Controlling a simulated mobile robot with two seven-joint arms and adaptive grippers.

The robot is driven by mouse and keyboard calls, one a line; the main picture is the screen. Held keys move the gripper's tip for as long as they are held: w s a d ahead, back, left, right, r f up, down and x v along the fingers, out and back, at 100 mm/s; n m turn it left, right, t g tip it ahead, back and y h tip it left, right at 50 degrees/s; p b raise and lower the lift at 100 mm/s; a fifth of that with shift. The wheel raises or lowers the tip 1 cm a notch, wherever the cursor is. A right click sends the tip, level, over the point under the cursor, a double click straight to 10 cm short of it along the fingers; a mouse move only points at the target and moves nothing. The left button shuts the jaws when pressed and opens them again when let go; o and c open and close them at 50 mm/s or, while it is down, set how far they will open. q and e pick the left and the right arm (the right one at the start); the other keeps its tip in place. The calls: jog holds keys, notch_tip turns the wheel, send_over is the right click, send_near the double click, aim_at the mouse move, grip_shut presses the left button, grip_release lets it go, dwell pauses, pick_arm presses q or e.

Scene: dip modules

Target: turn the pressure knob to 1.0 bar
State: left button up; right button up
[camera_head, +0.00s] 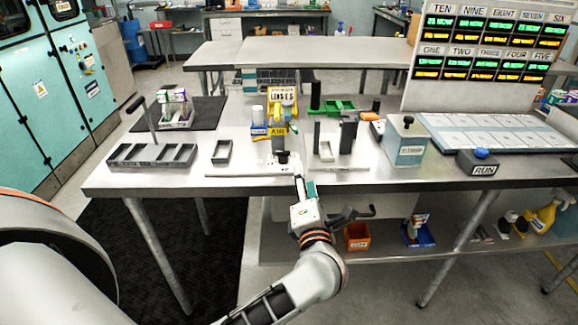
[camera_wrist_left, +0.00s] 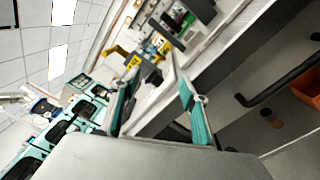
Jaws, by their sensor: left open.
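A yellow unit with an "AIR" label (camera_head: 277,132) and a small sign stands at the middle of the table. In front of it is a small dark round piece (camera_head: 283,157), which may be the pressure knob; its setting is too small to read. My left gripper (camera_head: 303,184) is at the table's front edge, nearer to me than the dark piece and apart from it. In the left wrist view my left gripper (camera_wrist_left: 157,100) has its two teal fingers spread with nothing between them. The yellow unit (camera_wrist_left: 134,60) shows beyond them. My right gripper is not in view.
A dark divided tray (camera_head: 153,165) stands left on the table. A dark bar (camera_head: 350,212) sticks out below the table edge, close to my left gripper's right.

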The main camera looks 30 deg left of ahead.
aim_at(283, 155)
pick_arm(q)
jog(key=a+n+b, duration=0.1)
jog(key=a+n, duration=0.1)
jog(key=n, duration=0.1)
jog(key=a+n+b, duration=0.1)
jog(key=a+n, duration=0.1)
jog(key=n, duration=0.2)
jog(key=a+n+b, duration=0.1)
jog(key=n, duration=0.3)
jog(key=shift+w+a+f, duration=0.1)
jog(key=shift+a+f, duration=0.3)
jog(key=shift+w+a+n+b, duration=0.1)
jog(key=shift+a+n+b, duration=0.2)
jog(key=shift+n, duration=0.5)
jog(key=shift+w+a+r, duration=0.1)
jog(key=shift+w+a, duration=0.05)
jog(key=shift+w, duration=0.15)
jog(key=x, duration=0.5)
jog(key=shift+w+a, duration=0.15)
jog(key=shift+w, duration=0.2)
jog(key=shift+w+a, duration=0.3)
jog(key=shift+w, duration=0.1)
jog(key=c, duration=1.1)
